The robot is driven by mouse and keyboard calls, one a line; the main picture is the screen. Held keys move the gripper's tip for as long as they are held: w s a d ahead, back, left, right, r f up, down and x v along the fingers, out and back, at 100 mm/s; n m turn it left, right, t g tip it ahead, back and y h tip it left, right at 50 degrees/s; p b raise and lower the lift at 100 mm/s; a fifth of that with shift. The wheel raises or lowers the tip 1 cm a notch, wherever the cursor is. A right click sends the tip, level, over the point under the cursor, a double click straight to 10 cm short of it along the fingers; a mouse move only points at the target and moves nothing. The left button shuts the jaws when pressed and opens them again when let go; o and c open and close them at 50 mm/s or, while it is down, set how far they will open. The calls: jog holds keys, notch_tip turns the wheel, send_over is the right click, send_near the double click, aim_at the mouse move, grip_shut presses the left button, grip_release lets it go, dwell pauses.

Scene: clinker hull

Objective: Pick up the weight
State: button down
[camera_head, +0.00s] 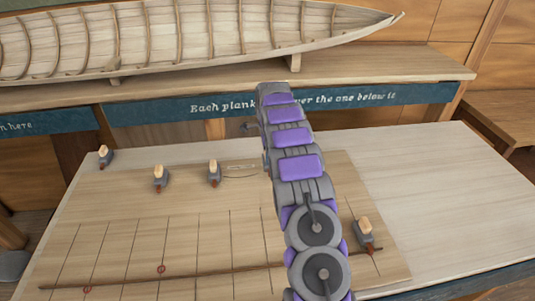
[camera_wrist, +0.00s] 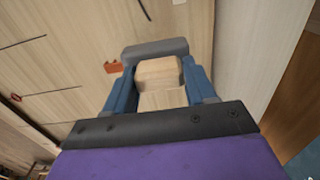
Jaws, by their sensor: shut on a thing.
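My gripper (camera_wrist: 160,76) shows in the wrist view with its blue fingers on either side of a weight. The weight has a pale wooden block (camera_wrist: 158,70) and a grey body (camera_wrist: 155,48) beyond it. An orange-red piece (camera_wrist: 113,68) shows just left of it; I cannot tell whether it belongs to the weight. The fingers are shut on the wooden block. In the head view my arm hides the gripper and this weight. Whether the weight touches the surface below is unclear.
Other grey weights with wooden tops stand on the drawing board (camera_head: 190,235): three at left (camera_head: 105,156) (camera_head: 160,178) (camera_head: 214,173), one at right (camera_head: 364,234). A dark batten (camera_head: 205,274) crosses the board. A planked hull (camera_head: 190,35) sits on the bench behind. The table's right side (camera_head: 440,190) is clear.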

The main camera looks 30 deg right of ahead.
jog(key=s+a+r+p, duration=0.1)
jog(key=s+a, duration=0.1)
jog(key=s, duration=1.2)
jog(key=shift+s+a+r, duration=0.2)
jog(key=shift+s+a, duration=0.15)
jog(key=shift+a, duration=0.05)
